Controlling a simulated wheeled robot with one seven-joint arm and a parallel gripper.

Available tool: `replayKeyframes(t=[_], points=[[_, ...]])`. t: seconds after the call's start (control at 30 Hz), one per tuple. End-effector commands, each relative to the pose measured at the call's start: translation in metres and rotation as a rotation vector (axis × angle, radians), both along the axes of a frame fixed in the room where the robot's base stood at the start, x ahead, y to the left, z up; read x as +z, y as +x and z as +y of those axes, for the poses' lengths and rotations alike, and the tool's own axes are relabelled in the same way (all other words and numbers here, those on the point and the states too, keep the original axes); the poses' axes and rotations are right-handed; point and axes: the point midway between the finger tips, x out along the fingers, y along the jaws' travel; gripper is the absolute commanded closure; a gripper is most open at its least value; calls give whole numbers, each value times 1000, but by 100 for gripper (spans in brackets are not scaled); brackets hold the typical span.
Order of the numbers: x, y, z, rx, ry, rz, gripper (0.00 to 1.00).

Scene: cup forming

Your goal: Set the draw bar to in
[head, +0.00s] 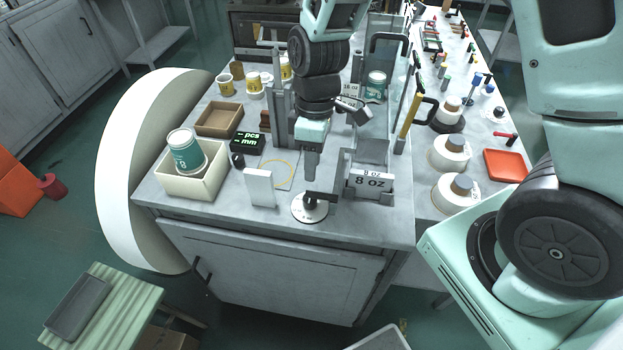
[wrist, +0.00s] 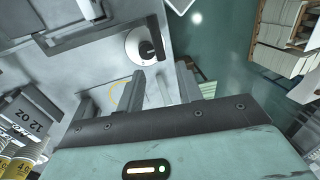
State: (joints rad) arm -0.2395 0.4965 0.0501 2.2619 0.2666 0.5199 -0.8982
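A white round dial (head: 309,210) with a black handle (head: 321,196) sits at the front edge of the bench; I take this handle to be the draw bar, but no label on it is legible. In the head view the handle extends to the right over the dial. In the wrist view the dial (wrist: 133,47) and handle (wrist: 150,50) lie just beyond my fingertips. My gripper (head: 311,176) points down above and behind the dial. In the wrist view my gripper (wrist: 160,78) has its two fingers apart, with nothing between them. It appears clear of the handle.
A white upright block (head: 260,188) stands left of the dial. A grey holder with a "20 8" plate (head: 371,182) stands to the right. A cream box (head: 208,179) with a teal cup (head: 185,150), and a black display (head: 247,142), are further left.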

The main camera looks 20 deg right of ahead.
Motion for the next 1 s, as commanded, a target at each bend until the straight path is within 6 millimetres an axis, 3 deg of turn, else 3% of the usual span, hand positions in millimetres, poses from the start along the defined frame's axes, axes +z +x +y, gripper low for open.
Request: replayKeyframes(t=[0.2, 0.4, 0.8, 0.93, 1.0], points=[[-36, -8, 4, 0, -2, 5, 64], [-55, -9, 6, -1, 0, 2, 64], [-61, -10, 7, 0, 0, 0, 64], [-61, -10, 7, 0, 0, 0, 97], [-61, -10, 7, 0, 0, 0, 100]])
